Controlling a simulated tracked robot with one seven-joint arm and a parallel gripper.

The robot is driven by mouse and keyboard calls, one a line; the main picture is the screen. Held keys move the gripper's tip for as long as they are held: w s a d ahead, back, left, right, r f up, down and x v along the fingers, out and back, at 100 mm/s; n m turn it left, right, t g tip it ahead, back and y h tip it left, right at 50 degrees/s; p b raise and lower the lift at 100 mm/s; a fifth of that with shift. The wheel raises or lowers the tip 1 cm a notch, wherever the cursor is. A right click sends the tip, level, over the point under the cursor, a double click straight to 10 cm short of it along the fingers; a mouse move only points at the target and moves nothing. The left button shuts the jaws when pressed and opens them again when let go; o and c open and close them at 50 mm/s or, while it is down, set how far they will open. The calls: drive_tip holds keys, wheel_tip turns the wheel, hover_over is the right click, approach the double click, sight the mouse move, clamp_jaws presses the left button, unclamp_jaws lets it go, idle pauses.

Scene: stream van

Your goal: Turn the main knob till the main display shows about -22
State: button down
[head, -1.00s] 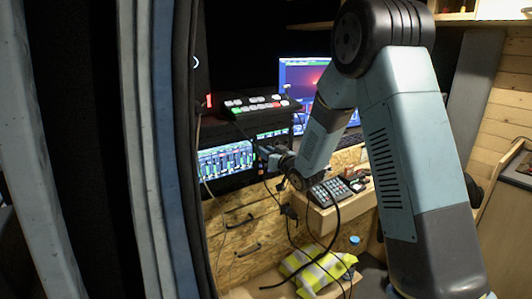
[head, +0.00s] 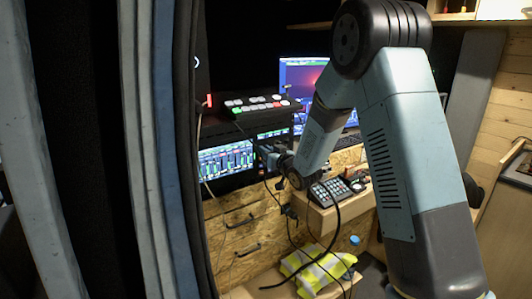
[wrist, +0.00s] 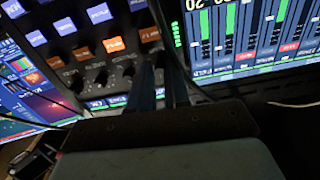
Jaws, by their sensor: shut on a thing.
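My gripper (wrist: 162,72) reaches up to a dark control panel in the wrist view, its two dark fingers close together. In the head view my gripper (head: 266,152) is at the right edge of the lit screen. It is shut on the main knob, which the fingers hide almost wholly. The main display (wrist: 245,38), a screen of green level bars, is at upper right in the wrist view. Large white digits at its top edge are cut off; I make out something like "20", with no sign visible. The display (head: 226,159) is too small to read in the head view.
Small dark knobs (wrist: 101,78) and rows of lit blue and orange buttons (wrist: 113,44) lie left of the fingers. A cable crosses close by. In the head view a switcher panel (head: 262,105) sits above, and a keypad (head: 330,190) stands at lower right.

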drive_tip(key=shift+n, duration=3.8)
drive_tip(key=shift+f, duration=0.1)
drive_tip(key=c, duration=1.4)
unclamp_jaws()
drive_tip(key=shift+s+d, duration=0.1)
drive_tip(key=v, duration=1.3)
drive_tip(key=shift+s+d, duration=0.2)
drive_tip(key=shift+s, duration=0.05)
